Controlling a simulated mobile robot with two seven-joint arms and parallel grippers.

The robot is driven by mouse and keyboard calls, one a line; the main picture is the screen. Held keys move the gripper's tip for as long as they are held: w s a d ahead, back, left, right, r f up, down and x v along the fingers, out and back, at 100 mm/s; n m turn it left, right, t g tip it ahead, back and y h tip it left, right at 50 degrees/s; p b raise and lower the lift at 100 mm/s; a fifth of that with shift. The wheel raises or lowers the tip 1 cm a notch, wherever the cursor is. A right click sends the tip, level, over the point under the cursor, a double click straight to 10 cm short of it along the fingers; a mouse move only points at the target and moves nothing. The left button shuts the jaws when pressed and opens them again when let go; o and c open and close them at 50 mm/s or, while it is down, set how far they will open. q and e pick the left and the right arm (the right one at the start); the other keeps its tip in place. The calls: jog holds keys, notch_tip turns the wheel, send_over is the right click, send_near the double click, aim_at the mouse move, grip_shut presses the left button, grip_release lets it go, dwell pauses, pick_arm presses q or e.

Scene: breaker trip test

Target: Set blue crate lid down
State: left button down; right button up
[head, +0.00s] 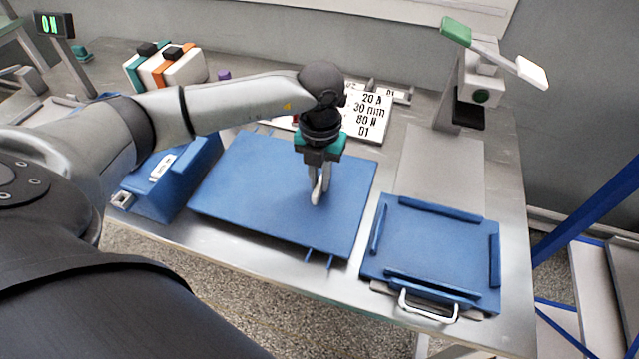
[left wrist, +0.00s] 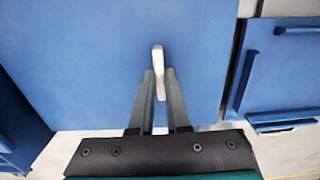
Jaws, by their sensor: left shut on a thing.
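The blue lid (head: 265,190) is a wide flat panel near the middle of the table, and it fills much of the left wrist view (left wrist: 85,60). A narrow pale handle (left wrist: 158,56) stands up from it. My left gripper (head: 317,192) points down over the lid and is shut on this handle, as the left wrist view (left wrist: 159,88) shows. The lid looks level; whether its underside touches anything is hidden. A blue crate (head: 190,180) with a white label is at the lid's left, partly covered by my arm. My right gripper is out of view.
A blue tray (head: 415,240) with raised strips and a metal handle lies right of the lid. Behind stand a white sign (head: 368,115), a stand with green and white paddles (head: 480,75), and coloured binders (head: 175,65). A grey plate (head: 440,160) behind the tray is bare.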

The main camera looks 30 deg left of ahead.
pick_arm(q)
jog(key=shift+f, duration=0.9)
jog(key=c, duration=1.3)
grip_release()
jog(key=shift+f, duration=0.2)
jog(key=o, duration=0.4)
jog(key=shift+r, duration=0.1)
jog(key=shift+r, duration=0.15)
notch_tip(320, 180, up, 12)
jog(key=p, duration=0.2)
